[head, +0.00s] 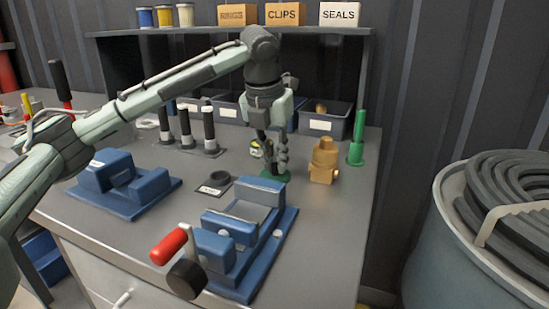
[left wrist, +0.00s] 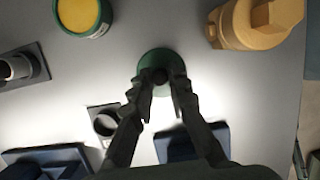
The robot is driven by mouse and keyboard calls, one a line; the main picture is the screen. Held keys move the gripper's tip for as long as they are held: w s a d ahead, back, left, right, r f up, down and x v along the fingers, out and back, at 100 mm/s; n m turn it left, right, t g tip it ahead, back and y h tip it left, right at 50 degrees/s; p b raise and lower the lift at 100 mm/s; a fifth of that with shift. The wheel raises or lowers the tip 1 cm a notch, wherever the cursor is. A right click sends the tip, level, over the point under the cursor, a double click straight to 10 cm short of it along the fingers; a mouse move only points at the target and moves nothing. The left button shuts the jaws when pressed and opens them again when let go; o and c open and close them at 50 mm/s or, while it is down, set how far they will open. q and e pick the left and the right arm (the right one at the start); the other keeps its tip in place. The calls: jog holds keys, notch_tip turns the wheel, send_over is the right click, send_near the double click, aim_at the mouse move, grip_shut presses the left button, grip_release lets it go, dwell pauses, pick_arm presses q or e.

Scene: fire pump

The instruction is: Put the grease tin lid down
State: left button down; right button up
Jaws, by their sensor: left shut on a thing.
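The grease tin lid (head: 277,177) is a green disc low at the bench top, left of the brass fitting. It also shows in the left wrist view (left wrist: 147,63), with a dark knob in its middle. My left gripper (head: 273,166) points down and is shut on the lid's knob; its fingers flank the knob in the left wrist view (left wrist: 161,88). I cannot tell whether the lid touches the bench. The open grease tin (left wrist: 80,17) shows yellow grease and stands apart from the lid; in the head view it is partly hidden behind my gripper. My right gripper is not in view.
A brass fitting (head: 323,160) and a green upright piece (head: 357,140) stand right of the lid. A blue vise (head: 240,250) with a red handle (head: 168,247) is in front. A small dark plate with a ring (head: 214,186) lies left. Bins line the back.

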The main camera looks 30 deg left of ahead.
pick_arm(q)
jog(key=c, duration=1.5)
grip_release()
jog(key=shift+f, duration=0.15)
jog(key=shift+o, duration=0.2)
jog(key=v, duration=1.2)
